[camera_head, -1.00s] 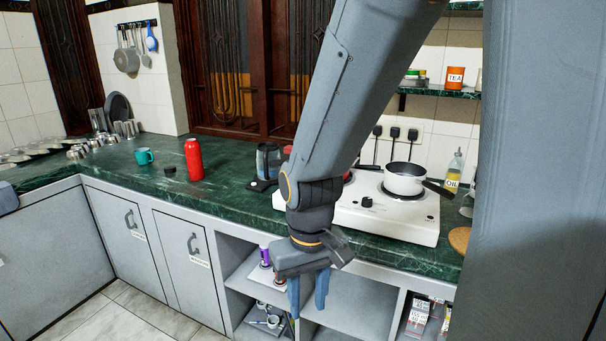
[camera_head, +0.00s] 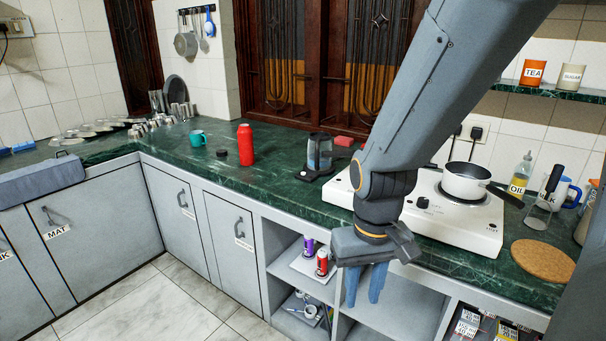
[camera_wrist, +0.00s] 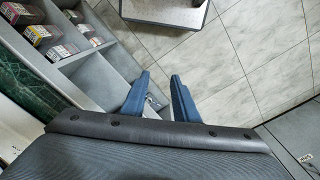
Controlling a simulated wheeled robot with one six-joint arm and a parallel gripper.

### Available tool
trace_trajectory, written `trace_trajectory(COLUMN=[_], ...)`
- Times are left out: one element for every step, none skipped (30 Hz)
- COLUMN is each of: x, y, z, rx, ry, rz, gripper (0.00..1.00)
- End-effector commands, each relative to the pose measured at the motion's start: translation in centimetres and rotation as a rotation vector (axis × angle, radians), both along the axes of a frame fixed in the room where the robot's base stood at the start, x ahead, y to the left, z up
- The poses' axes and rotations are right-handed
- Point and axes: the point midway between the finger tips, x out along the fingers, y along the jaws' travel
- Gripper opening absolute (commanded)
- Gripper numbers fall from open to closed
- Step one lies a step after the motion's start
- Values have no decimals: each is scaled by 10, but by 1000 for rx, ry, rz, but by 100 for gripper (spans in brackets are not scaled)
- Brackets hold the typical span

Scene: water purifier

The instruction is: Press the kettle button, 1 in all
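The kettle (camera_head: 319,152) is a dark, see-through jug on a black base on the green counter, left of the white stove. Its button is too small to make out for certain. My gripper (camera_head: 363,292) points down in front of the open shelves under the counter, lower than the kettle and to its right in the head view. Its two blue fingers are apart with nothing between them. They also show in the wrist view (camera_wrist: 160,78), over the shelves and tiled floor. The kettle is not in the wrist view.
A red bottle (camera_head: 246,145), a black lid (camera_head: 221,153) and a teal mug (camera_head: 198,138) stand left of the kettle. A white pot (camera_head: 465,182) sits on the stove (camera_head: 455,222). My arm crosses in front of the stove's left part. The counter's front edge lies between gripper and kettle.

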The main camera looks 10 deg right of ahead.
Motion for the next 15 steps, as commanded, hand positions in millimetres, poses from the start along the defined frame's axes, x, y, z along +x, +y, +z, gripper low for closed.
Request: trace_trajectory(x=[0,0,0,0,0,0,0,0,0,0,0,0,0,0,0], y=[0,0,0,0,0,0,0,0,0,0,0,0,0,0,0], z=[0,0,0,0,0,0,0,0,0,0,0,0,0,0,0], rx=[0,0,0,0,0,0,0,0,0,0,0,0,0,0,0], ry=[0,0,0,0,0,0,0,0,0,0,0,0,0,0,0], rz=[0,0,0,0,0,0,0,0,0,0,0,0,0,0,0], gripper=[18,13,6,1,0,0,0,0,0,0,0,0,0,0,0])
